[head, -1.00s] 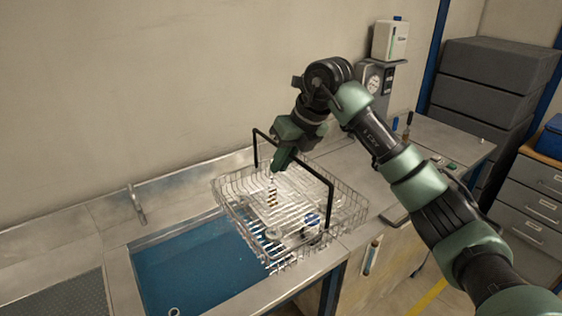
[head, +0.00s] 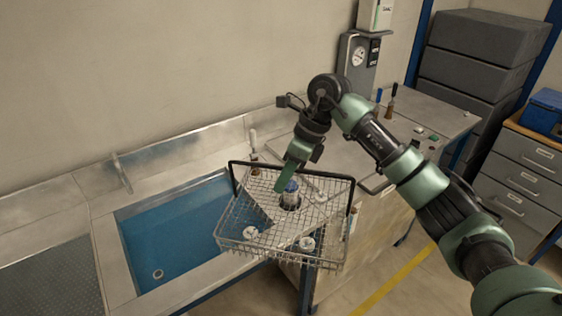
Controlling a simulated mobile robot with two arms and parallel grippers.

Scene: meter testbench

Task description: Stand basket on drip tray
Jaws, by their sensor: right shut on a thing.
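The wire basket (head: 232,238) hangs from my right gripper (head: 287,174), which is shut on its black handle. The basket is over the right end of the sink and the worktop's front edge. It looks slightly tilted, and several small round meter parts lie inside. I cannot tell from this angle whether its underside touches anything. A dark textured panel (head: 40,275), which looks like the drip tray, lies left of the sink, cut off by the picture edge. It is bare and well apart from the basket. My left gripper is not in view.
The sink (head: 160,235) holds blue liquid and lies between panel and basket. A tap (head: 122,172) stands at its back edge. A metal ledge and wall run behind. A gauge post (head: 357,60) and tools stand on the bench at right.

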